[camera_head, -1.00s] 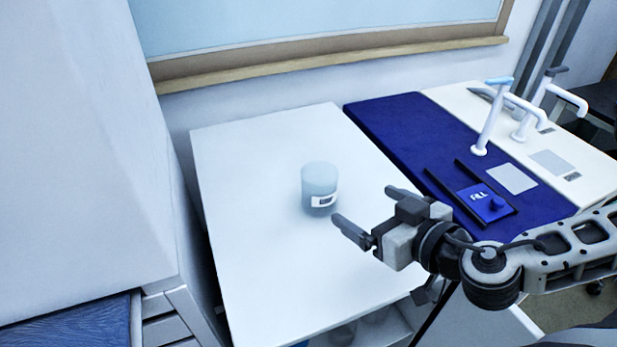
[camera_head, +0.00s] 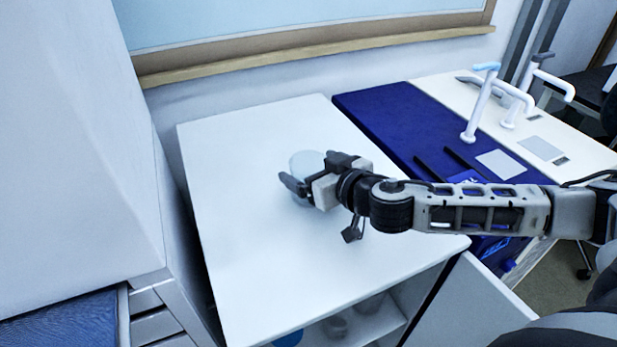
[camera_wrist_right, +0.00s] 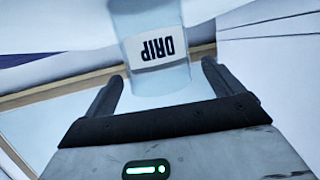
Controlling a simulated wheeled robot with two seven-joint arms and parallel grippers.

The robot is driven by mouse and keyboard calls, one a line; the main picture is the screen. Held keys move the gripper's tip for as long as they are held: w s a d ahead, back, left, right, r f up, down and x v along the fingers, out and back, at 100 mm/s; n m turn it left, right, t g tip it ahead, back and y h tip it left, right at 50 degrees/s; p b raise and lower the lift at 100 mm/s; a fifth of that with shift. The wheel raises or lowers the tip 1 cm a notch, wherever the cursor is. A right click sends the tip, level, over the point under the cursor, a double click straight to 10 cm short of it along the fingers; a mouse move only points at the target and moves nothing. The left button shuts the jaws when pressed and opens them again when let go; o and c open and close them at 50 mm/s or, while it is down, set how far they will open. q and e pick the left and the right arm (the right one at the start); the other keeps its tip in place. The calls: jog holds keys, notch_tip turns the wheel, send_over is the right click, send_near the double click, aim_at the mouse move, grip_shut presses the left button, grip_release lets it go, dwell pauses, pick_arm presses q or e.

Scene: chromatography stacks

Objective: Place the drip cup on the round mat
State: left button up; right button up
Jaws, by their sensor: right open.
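The drip cup (camera_head: 304,163) is a pale, translucent cylinder standing on the white table. My right gripper (camera_head: 306,176) is at the cup, partly covering it in the head view. In the right wrist view the cup (camera_wrist_right: 158,75), with its "DRIP" label upside down, shows between the two open fingers of my right gripper (camera_wrist_right: 160,84). I cannot tell whether either finger touches it. My left gripper is not in view.
The white table (camera_head: 240,250) is otherwise clear. A blue mat (camera_head: 390,120) lies to its right, with white tap-like fixtures (camera_head: 480,105) beyond. A wall with a wooden ledge (camera_head: 310,50) is behind.

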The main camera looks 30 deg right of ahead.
jog(key=shift+x, duration=0.95)
jog(key=c, duration=1.1)
jog(key=shift+c, duration=0.2)
